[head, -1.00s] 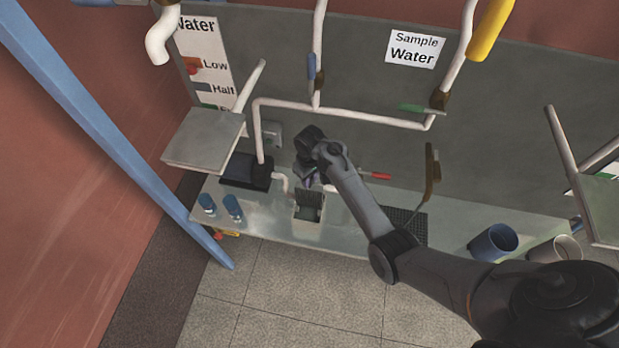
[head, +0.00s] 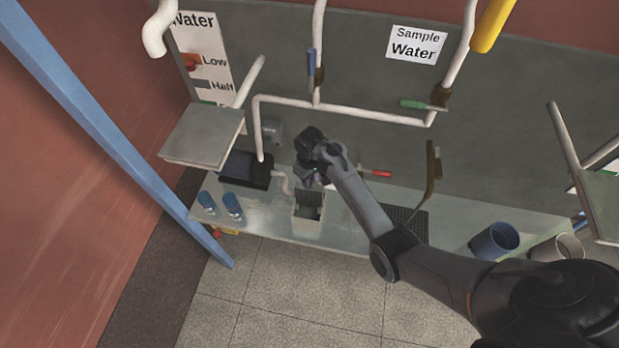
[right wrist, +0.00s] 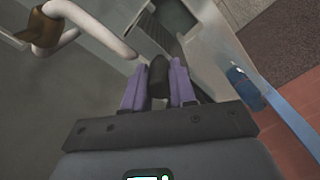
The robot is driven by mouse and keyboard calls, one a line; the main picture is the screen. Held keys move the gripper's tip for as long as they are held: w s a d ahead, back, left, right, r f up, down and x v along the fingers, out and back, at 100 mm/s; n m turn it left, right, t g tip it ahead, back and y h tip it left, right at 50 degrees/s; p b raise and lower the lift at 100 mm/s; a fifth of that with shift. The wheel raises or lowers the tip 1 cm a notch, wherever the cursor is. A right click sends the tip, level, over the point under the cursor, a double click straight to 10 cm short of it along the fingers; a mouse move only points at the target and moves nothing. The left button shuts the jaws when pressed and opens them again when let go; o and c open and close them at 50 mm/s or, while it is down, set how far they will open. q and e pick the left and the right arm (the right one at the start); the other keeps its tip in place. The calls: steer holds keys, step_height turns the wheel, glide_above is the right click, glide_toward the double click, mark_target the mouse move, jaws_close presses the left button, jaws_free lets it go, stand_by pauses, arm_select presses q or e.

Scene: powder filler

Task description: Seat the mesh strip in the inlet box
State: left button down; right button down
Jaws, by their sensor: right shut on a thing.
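The inlet box (head: 308,228) is a small pale open-topped box at the front of the bench, with a dark inside. It also shows at the top of the right wrist view (right wrist: 204,37). My right gripper (head: 314,180) is just behind and above the box in the head view. In the right wrist view its purple fingers (right wrist: 158,82) are shut on a dark, rounded piece (right wrist: 158,72), which seems to be the end of the mesh strip. A grey ribbed patch shows by the box opening; I cannot tell how far the strip is inside. My left gripper is out of view.
A black tray (head: 236,171) and two blue-capped bottles (head: 232,206) stand left of the box. White pipes (head: 345,113) run behind my arm. A dark grid (head: 407,219) and a blue cup (head: 493,240) are to the right.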

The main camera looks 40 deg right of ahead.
mark_target(310, 192)
steer(key=shift+f+b, duration=0.6)
steer(key=shift+f, duration=0.6)
steer(key=shift+f+b, duration=0.45)
steer(key=shift+f, duration=0.4)
steer(key=shift+f+b, duration=0.5)
steer(key=shift+f, duration=0.3)
steer(key=shift+f+b, duration=0.5)
steer(key=shift+f, duration=0.4)
steer(key=shift+f+b, duration=0.5)
steer(key=shift+f, duration=0.35)
steer(key=c, duration=0.8)
jaws_free()
steer(key=shift+c, duration=0.2)
steer(key=shift+r, duration=0.1)
